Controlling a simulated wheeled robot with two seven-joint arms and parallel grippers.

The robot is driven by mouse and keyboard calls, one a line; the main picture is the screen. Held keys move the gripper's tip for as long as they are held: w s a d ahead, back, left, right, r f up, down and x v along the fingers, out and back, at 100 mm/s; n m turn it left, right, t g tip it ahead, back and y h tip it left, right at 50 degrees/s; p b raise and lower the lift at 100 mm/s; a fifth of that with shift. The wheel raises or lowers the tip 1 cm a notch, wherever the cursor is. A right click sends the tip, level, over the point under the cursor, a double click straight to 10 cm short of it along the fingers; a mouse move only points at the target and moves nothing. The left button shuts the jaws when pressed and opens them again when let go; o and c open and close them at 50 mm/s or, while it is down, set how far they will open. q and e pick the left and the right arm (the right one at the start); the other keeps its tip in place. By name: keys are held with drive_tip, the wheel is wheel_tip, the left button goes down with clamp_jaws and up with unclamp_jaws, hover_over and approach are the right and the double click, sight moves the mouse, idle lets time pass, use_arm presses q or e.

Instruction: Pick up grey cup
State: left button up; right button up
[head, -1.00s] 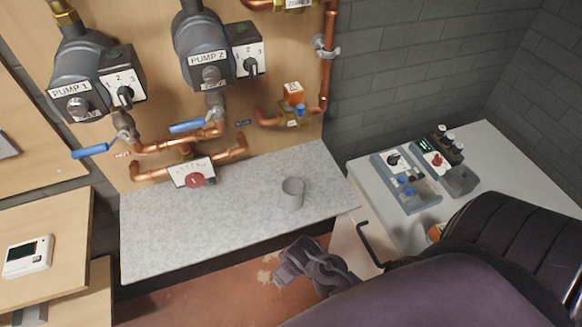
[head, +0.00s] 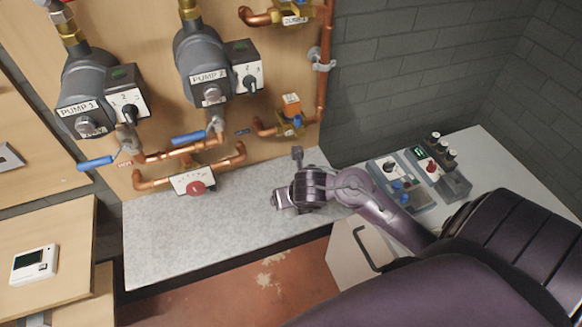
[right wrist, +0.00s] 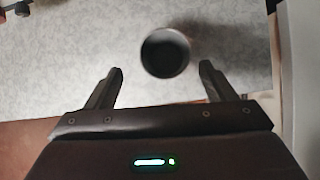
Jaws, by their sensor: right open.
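The grey cup (right wrist: 166,53) stands on the light speckled shelf (head: 190,240). In the right wrist view it is seen from above, just ahead of and between the fingertips, apart from both fingers. My right gripper (right wrist: 162,72) is open and empty. In the head view my right gripper (head: 283,199) and wrist are over the shelf and hide the cup. My left gripper is not in view.
Pipes and a red-knobbed white box (head: 193,184) are on the board behind the shelf. Control boxes (head: 404,184) stand on the white cabinet (head: 490,160) at right. The shelf's left part is clear.

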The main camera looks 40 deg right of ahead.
drive_tip(key=shift+w+d+n, duration=0.1)
drive_tip(key=shift+d+n, duration=0.05)
drive_tip(key=shift+n, duration=0.25)
drive_tip(key=shift+w+f, duration=0.15)
drive_tip(key=shift+f, duration=0.2)
drive_tip(key=x, duration=0.7)
drive_tip(key=shift+d+r+b, duration=0.1)
drive_tip(key=shift+d+b, duration=0.15)
drive_tip(key=shift+b, duration=0.1)
drive_tip(key=shift+c, duration=0.5)
drive_tip(key=c, duration=1)
